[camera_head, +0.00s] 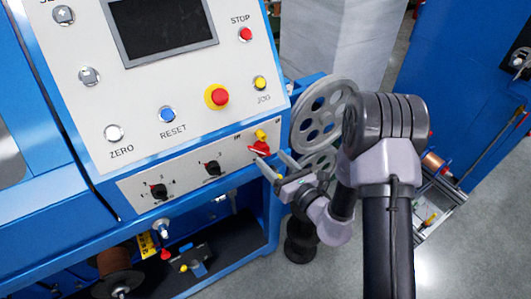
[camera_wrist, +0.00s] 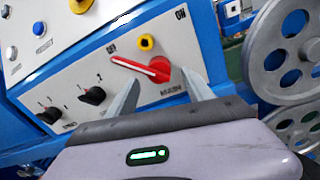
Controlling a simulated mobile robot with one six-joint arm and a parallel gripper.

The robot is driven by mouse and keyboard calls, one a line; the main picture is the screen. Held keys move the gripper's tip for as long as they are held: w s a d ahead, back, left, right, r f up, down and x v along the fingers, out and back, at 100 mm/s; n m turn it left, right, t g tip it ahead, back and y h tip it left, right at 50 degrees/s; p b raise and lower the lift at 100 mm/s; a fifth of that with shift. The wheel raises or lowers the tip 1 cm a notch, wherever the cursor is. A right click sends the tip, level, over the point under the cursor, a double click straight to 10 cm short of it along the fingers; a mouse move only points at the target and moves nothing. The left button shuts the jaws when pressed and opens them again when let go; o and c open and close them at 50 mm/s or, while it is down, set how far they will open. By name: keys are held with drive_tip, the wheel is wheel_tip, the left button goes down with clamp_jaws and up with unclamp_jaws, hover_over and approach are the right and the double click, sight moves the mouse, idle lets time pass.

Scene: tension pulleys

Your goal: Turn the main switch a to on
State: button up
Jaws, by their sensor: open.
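The main switch (camera_wrist: 150,70) is a red rotary handle on the white lower panel. Its long end points left toward the OFF label, and the ON label is at the upper right. In the head view the red switch (camera_head: 260,148) sits at the right end of the lower panel. My gripper (camera_wrist: 162,80) is open, with one finger on each side of the switch's thicker right part in the wrist view. I cannot tell whether a finger touches it. In the head view my gripper (camera_head: 269,159) reaches the switch from the lower right.
A yellow part (camera_wrist: 146,42) sits just above the switch. Two black knobs (camera_wrist: 92,95) are to its left. Grey pulley wheels (camera_head: 324,112) stand close to the right of the panel, near my arm. The upper panel has an emergency stop (camera_head: 217,96) and other buttons.

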sight(267, 154)
drive_tip(key=x, duration=0.4)
drive_tip(key=shift+w+a, duration=0.1)
drive_tip(key=shift+w, duration=0.05)
clamp_jaws()
